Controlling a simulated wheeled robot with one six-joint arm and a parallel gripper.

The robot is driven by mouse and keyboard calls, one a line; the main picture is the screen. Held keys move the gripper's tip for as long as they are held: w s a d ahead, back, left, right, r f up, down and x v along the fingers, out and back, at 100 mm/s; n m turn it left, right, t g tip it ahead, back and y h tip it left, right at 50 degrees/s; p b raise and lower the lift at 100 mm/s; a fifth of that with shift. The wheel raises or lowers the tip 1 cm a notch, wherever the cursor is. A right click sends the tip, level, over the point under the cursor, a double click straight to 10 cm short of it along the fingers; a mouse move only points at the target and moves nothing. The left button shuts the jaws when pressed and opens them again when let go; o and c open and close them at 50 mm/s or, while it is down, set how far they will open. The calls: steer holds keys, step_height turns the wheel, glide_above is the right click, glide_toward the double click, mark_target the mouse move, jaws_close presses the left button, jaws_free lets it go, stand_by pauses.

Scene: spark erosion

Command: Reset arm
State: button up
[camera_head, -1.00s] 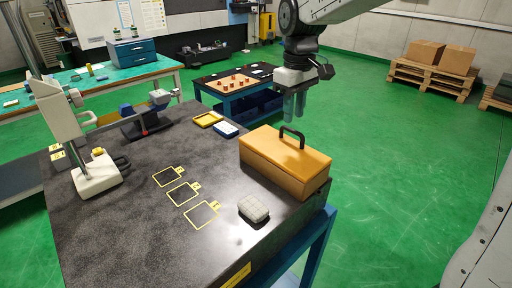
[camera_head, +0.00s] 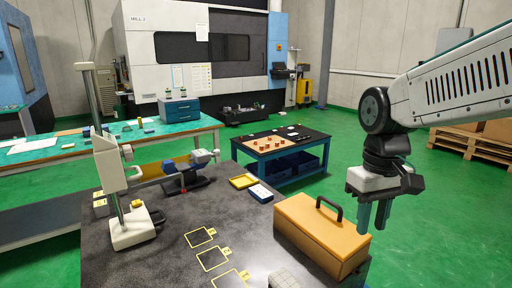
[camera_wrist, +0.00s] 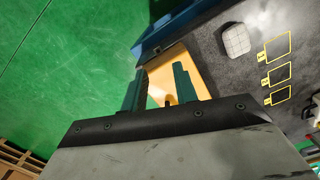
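My gripper (camera_head: 374,216) hangs from the arm at the right in the head view, fingers pointing down. In that view it is beside the right end of an orange box with a black handle (camera_head: 322,232). In the wrist view the two teal fingers (camera_wrist: 158,88) stand apart with nothing held between them. The orange box (camera_wrist: 176,68) shows beyond and between them. I see no contact between the fingers and the box.
The dark stone table (camera_head: 160,262) carries a height gauge (camera_head: 128,225), yellow outlined spots and a grey gridded block (camera_wrist: 236,40). A low table (camera_head: 280,146) with small orange parts stands behind. Green floor (camera_head: 440,240) is open at right.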

steer(key=s+d+m+t, duration=0.2)
steer(key=s+d, duration=0.2)
steer(key=s, duration=1.1)
steer(key=shift+f+m, duration=0.35)
steer(key=shift+m, duration=0.05)
